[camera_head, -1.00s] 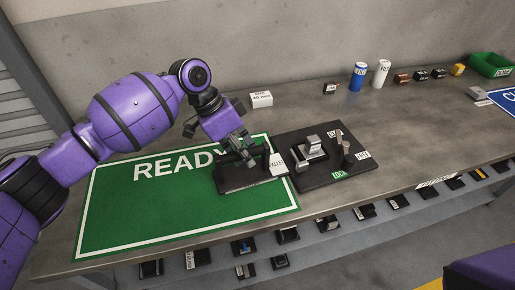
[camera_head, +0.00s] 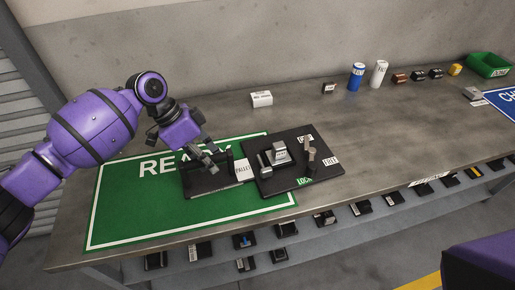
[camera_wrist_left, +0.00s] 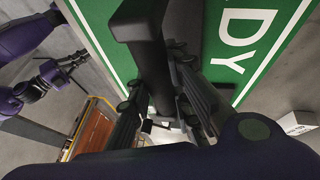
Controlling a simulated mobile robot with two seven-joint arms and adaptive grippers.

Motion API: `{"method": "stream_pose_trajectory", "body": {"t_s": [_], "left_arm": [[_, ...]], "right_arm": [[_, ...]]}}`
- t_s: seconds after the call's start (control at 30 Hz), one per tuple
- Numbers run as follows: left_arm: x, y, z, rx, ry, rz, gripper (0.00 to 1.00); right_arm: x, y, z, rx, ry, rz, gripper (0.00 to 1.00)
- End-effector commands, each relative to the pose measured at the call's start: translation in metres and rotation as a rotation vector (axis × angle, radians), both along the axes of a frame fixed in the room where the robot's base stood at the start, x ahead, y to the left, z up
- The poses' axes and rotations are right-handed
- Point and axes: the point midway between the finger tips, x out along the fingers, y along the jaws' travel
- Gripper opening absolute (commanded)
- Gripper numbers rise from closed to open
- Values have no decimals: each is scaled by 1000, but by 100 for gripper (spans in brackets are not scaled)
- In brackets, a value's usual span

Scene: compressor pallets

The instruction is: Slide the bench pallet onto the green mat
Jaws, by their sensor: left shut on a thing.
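The bench pallet (camera_head: 272,188) is a flat black plate with a white PALLET tag, a grey metal block, a lever, and small labels, one a green LOCK. A black handle on a plate (camera_head: 215,190) forms its left end. The green mat (camera_head: 130,215), marked READY with a white border, lies flat on the bench. The handle end is over the mat; the right part of the pallet extends past the mat's right border onto bare bench. My left gripper (camera_head: 207,160) is shut on the handle bar, which also shows in the left wrist view (camera_wrist_left: 148,45).
A white box (camera_head: 261,99), a blue can (camera_head: 357,76) and a white can (camera_head: 379,73) stand toward the back wall. A green bin (camera_head: 489,65) and a blue mat (camera_head: 503,98) are at the right. Small parts line a shelf below the front edge.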

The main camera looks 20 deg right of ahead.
Motion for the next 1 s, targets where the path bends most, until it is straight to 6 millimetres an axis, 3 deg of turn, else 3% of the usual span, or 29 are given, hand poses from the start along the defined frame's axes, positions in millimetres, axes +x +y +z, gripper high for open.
{"method": "stream_pose_trajectory", "body": {"t_s": [1.0], "left_arm": [[-3, 106, -4, 9, 6, 4, 0]], "right_arm": [[0, -1, 14, 2, -8, -6, 0]]}}
